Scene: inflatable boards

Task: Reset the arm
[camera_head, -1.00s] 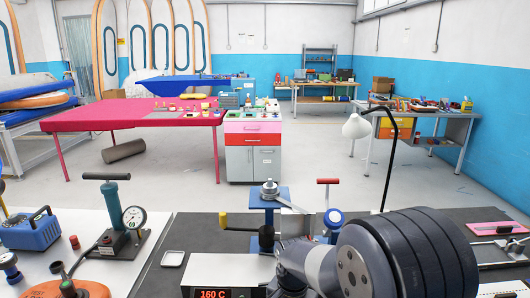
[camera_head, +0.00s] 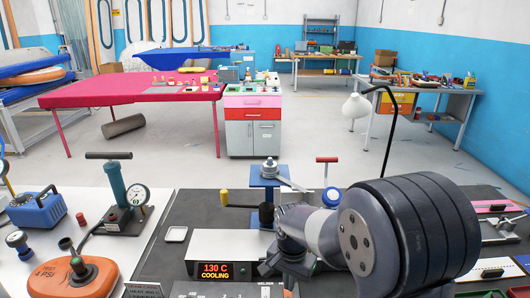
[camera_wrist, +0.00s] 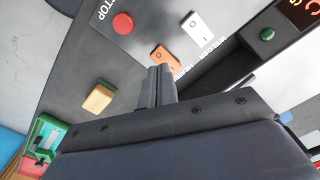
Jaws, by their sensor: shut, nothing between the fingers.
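My gripper (camera_wrist: 156,86) shows in the wrist view with its two grey fingers together and nothing between them. It hangs over a dark panel that carries an orange rocker switch (camera_wrist: 165,59), a white rocker switch (camera_wrist: 197,27) and a red stop button (camera_wrist: 122,23). I cannot tell how far the fingertips are from the panel. In the head view my arm (camera_head: 390,235) fills the lower right, and the gripper's fingers cannot be made out there.
A display (camera_head: 214,271) reads 130 C COOLING. A pump with a gauge (camera_head: 124,196), a blue device (camera_head: 42,208) and an orange inflatable piece (camera_head: 97,282) lie left. A lamp (camera_head: 357,106) stands behind my arm.

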